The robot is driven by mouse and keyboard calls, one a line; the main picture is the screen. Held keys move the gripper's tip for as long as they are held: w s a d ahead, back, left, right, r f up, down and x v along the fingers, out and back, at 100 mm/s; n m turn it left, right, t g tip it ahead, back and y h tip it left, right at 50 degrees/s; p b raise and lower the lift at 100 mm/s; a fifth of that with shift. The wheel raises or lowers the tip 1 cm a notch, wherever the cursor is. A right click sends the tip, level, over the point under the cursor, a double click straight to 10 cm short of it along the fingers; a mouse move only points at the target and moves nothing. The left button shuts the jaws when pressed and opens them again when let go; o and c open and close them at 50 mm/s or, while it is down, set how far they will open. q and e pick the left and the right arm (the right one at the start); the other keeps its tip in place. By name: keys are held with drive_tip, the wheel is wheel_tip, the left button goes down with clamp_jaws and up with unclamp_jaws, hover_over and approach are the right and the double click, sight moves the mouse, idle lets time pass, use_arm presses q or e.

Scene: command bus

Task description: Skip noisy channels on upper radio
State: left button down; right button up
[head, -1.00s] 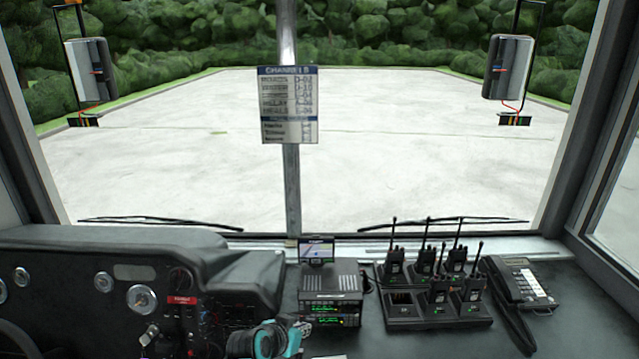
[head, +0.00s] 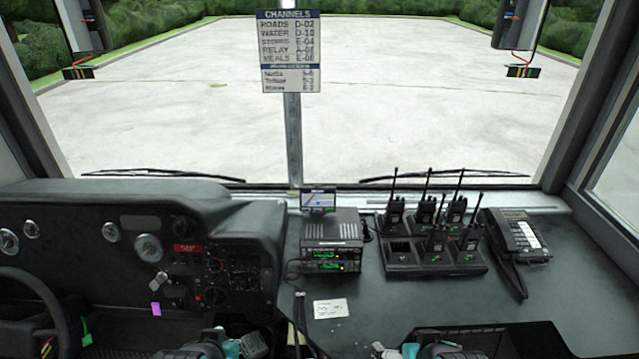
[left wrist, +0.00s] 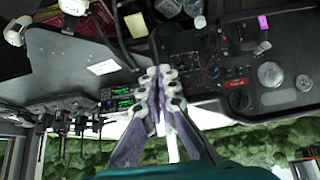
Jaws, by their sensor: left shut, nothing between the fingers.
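Two black radios stand stacked in the middle of the dash. The upper radio (head: 325,254) has a small green display, and so does the lower radio (head: 325,267). Both also show upside down in the left wrist view, with knobs and digits too small to read. My left gripper (head: 253,343) is at the bottom of the head view, below and left of the radios and apart from them. In the left wrist view its fingers (left wrist: 158,75) are closed together and empty. My right gripper (head: 384,350) is at the bottom edge, mostly cut off. A channel list (head: 290,50) hangs on the windshield post.
A charger rack (head: 430,268) with several handheld radios stands right of the stack, then a desk phone (head: 520,237). A small screen (head: 318,200) sits behind the stack. A paper note (head: 330,308) lies before it. Cables (head: 300,320) hang nearby. The instrument panel (head: 140,240) rises at left.

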idle(0.6)
